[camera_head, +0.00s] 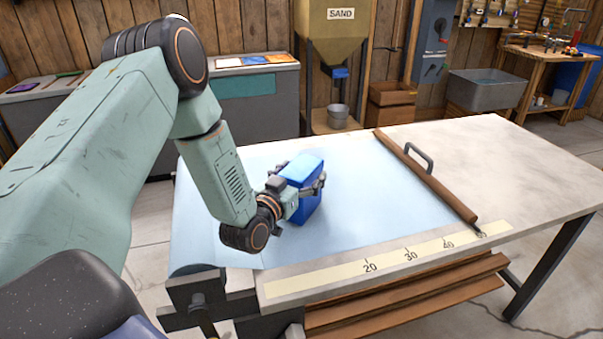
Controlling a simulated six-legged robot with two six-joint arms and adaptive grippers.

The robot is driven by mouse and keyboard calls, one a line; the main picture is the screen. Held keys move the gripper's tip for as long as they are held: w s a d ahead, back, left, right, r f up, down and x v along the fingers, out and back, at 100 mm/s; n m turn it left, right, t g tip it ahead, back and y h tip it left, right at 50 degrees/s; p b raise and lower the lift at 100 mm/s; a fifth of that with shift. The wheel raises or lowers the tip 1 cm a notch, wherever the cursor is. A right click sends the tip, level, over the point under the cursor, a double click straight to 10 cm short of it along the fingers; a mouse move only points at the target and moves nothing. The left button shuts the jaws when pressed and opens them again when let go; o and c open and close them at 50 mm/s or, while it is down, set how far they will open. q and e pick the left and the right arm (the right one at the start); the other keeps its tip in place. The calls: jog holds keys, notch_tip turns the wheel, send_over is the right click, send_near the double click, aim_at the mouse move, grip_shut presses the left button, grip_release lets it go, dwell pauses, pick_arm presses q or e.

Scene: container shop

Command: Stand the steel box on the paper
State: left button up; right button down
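A blue box (302,172), which I take for the steel box, stands upright over the pale blue paper (375,205) on the table. My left gripper (298,186) reaches it from the front left. Its fingers lie on either side of the box and appear shut on it. The wrist and fingers hide part of the box's lower front. I cannot tell whether its base touches the paper or hangs slightly above. My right gripper is not in view.
A wooden bar with a metal handle (418,158) lies across the paper's right side. A ruler strip (385,262) runs along the table's front edge. The paper right of the box is clear, as is the bare tabletop (510,165) beyond the bar.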

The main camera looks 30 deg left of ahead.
pick_arm(q)
jog(key=shift+r, duration=0.2)
jog(key=s+d+p, duration=0.1)
jog(key=s+p, duration=0.1)
jog(key=s, duration=1)
